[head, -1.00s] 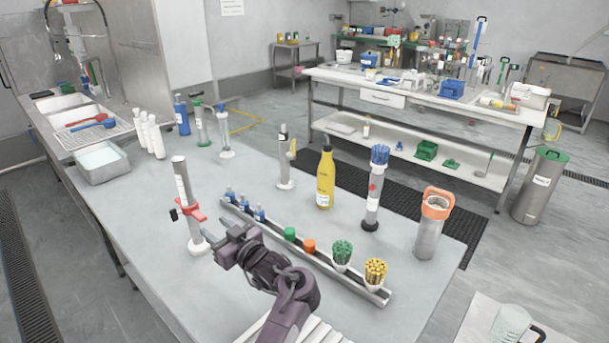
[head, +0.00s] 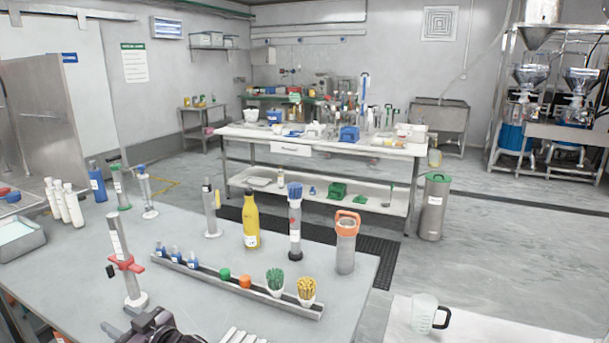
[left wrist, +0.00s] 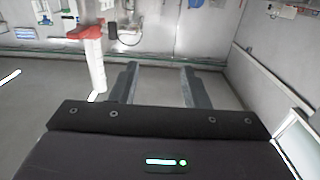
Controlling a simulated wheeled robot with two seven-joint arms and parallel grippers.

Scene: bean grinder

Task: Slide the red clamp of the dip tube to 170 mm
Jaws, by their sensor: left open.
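The dip tube (head: 118,240) stands upright on a white round base at the left front of the table. Its red clamp (head: 127,263), with a black knob on the left, sits around the tube about midway up. My left gripper (head: 118,322) shows at the bottom edge of the head view, in front of the tube's base and apart from it. In the left wrist view, my left gripper (left wrist: 160,80) is open and empty. There the red clamp (left wrist: 86,33) and the tube (left wrist: 97,72) lie left of the fingers, not between them. The scale marks are too small to read.
A rack (head: 240,288) with blue, green and orange items and brushes lies right of the tube. A yellow bottle (head: 251,222), several cylinders and an orange-topped container (head: 346,245) stand behind it. White bottles (head: 68,204) and a metal tray (head: 18,240) are at left.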

